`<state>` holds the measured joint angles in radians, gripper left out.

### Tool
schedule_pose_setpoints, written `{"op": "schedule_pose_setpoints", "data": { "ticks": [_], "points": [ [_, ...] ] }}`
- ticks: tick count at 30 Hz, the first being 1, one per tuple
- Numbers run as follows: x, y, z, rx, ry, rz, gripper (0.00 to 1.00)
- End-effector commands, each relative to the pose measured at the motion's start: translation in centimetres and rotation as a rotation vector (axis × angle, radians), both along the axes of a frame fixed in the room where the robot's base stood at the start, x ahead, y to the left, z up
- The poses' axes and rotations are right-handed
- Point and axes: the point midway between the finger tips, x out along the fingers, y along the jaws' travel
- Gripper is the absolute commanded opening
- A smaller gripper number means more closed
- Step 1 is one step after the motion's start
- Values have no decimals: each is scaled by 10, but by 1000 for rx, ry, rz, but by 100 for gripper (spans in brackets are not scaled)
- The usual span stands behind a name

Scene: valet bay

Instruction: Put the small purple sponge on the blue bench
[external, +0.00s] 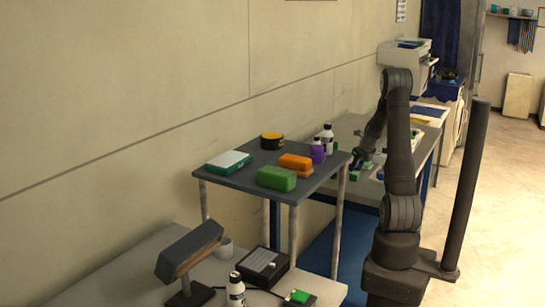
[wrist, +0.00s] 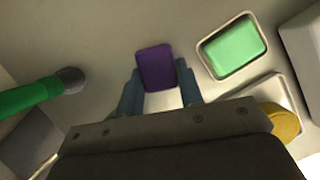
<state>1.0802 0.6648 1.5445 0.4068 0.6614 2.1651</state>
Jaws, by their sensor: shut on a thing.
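The small purple sponge (wrist: 157,68) sits between the blue-grey fingers of my gripper (wrist: 160,84) in the wrist view. My gripper is shut on it; I cannot tell whether it touches the surface below. In the external view my gripper (external: 361,161) is low over the grey table behind the raised bench, and the sponge cannot be made out there. The raised bench with a slate-blue top (external: 232,178), which looks like the blue bench, stands left of my gripper. It holds an orange sponge (external: 295,162), a green sponge (external: 277,178) and a purple item (external: 318,154).
A tray with a green block (wrist: 234,49) lies right of the sponge; a green cylinder (wrist: 30,96) lies left.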

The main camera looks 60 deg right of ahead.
Motion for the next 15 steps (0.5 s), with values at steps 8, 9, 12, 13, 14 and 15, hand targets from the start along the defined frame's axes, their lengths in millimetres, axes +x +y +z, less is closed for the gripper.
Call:
{"op": "schedule_pose_setpoints", "data": {
  "ticks": [8, 9, 12, 13, 14, 15],
  "points": [
    [0, 0, -3, 0, 0, 0, 55],
    [0, 0, -3, 0, 0, 0, 55],
    [0, 0, -3, 0, 0, 0, 55],
    [0, 0, -3, 0, 0, 0, 55],
    [0, 0, -3, 0, 0, 0, 55],
    [0, 0, -2, 0, 0, 0, 55]
  ]
}}
